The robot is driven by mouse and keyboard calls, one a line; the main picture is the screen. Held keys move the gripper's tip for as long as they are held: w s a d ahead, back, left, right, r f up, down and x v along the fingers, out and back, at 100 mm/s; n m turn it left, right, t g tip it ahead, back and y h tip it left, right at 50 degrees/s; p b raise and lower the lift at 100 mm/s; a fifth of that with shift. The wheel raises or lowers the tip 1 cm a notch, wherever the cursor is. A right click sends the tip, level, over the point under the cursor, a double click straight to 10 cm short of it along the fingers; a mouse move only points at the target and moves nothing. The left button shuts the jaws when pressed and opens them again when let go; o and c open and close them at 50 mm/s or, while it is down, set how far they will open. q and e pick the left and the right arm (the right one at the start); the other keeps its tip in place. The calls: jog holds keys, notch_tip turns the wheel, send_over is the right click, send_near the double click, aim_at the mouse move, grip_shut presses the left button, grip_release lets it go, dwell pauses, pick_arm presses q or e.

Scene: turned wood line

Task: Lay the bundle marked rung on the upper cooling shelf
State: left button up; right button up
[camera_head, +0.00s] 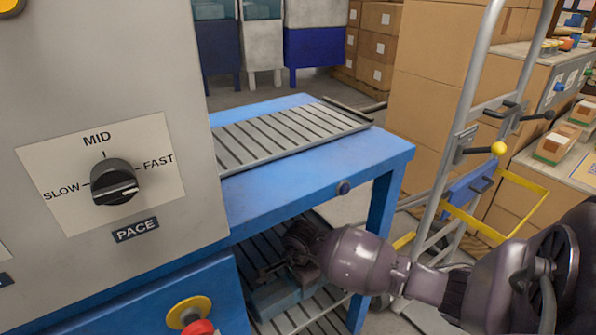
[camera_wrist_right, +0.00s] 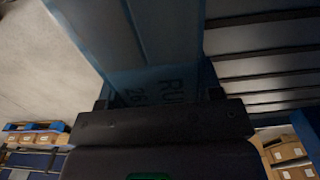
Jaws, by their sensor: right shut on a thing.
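My right gripper (camera_head: 285,262) reaches in from the right, below the blue top of the stand. It is shut on a blue-grey bundle (camera_head: 275,300), which sits over the lower slatted shelf (camera_head: 300,318). I cannot tell whether the bundle touches that shelf. In the right wrist view the bundle (camera_wrist_right: 150,45) is between the fingers of the gripper (camera_wrist_right: 160,100). Dark lettering beginning "RU" shows on it, the rest hidden. The upper cooling shelf (camera_head: 290,135), a slatted grey rack on the blue stand, is empty. My left gripper is not in view.
A grey machine panel with a PACE knob (camera_head: 115,182) stands left of the shelves. A blue leg (camera_head: 383,215) of the stand is close to my right arm. A hand truck (camera_head: 470,110) and stacked cartons (camera_head: 430,70) stand at the right.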

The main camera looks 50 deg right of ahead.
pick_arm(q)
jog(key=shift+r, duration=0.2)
pick_arm(e)
jog(key=shift+r, duration=0.2)
jog(key=shift+f, duration=0.25)
jog(key=o, duration=1.2)
notch_tip(320, 180, up, 7)
jog(key=shift+w+f+p, duration=0.15)
jog(key=shift+p, duration=1)
jog(key=shift+r, duration=0.65)
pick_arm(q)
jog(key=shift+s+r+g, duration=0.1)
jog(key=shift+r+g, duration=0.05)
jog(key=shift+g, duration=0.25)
